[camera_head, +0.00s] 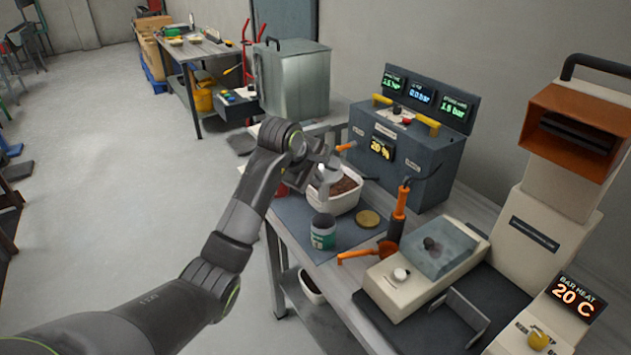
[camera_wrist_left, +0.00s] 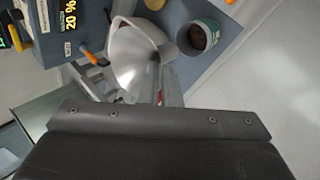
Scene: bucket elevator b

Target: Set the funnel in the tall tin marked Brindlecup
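A grey metal funnel (camera_wrist_left: 133,52) shows large in the left wrist view, with its wide mouth towards the camera. In the head view it shows as a small grey shape (camera_head: 328,173) at the end of my left arm, above a white tub. My left gripper (camera_head: 316,163) appears closed on the funnel; its fingertips are partly hidden. A green and white open tin (camera_head: 323,232) stands on the blue-grey mat, nearer than the tub. The left wrist view shows brown contents in this tin (camera_wrist_left: 197,36). Its lettering is too small to read. My right gripper is out of view.
The white tub (camera_head: 343,201) holds brown material. A round gold lid (camera_head: 368,218) lies right of the tin. An orange-handled tool (camera_head: 398,215) stands by a beige sealing device (camera_head: 425,262). A grey gauge box (camera_head: 405,150) stands behind. The mat's front-left edge is clear.

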